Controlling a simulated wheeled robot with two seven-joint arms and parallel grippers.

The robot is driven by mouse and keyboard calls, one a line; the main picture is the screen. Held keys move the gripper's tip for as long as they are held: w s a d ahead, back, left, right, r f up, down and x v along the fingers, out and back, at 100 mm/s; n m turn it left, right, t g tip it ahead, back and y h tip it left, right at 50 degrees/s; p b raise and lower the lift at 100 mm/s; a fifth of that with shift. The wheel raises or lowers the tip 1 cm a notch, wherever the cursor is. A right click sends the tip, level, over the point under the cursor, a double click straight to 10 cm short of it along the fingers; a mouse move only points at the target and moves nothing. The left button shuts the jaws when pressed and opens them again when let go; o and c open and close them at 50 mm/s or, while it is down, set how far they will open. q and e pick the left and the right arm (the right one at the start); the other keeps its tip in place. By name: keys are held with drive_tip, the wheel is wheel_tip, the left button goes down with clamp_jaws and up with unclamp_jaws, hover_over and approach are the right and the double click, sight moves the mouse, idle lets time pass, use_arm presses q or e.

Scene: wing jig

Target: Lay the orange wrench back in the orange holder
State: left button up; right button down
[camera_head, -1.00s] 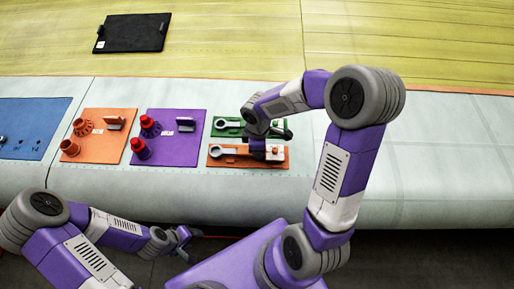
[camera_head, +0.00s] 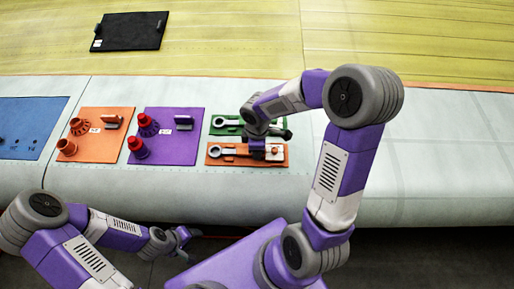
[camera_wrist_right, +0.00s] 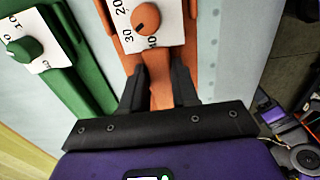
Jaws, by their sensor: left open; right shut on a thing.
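The orange holder (camera_head: 282,163) is a flat orange board on the pale wing surface. The orange wrench (camera_head: 216,152) lies along it, its grey ring end at the left, at or just above the board; I cannot tell if it touches. My right gripper (camera_head: 257,150) is over the holder, pointing down. In the right wrist view my right gripper (camera_wrist_right: 160,95) is shut on the orange wrench's handle (camera_wrist_right: 160,92); beyond the fingers is a white dial plate with an orange knob (camera_wrist_right: 147,17). My left gripper (camera_head: 184,238) is open and empty, low in front of the wing.
A green holder (camera_head: 220,132) with a similar wrench lies just behind the orange one. To the left are a purple board (camera_head: 180,152) with red-topped parts, an orange board (camera_head: 105,149) and a blue board (camera_head: 35,112). A black board (camera_head: 130,32) lies farther back. The wing's right side is clear.

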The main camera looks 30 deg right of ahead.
drive_tip(key=c, duration=0.8)
unclamp_jaws()
wheel_tip(320, 180, up, 8)
drive_tip(key=shift+f+p, duration=0.15)
drive_tip(key=shift+p, duration=0.15)
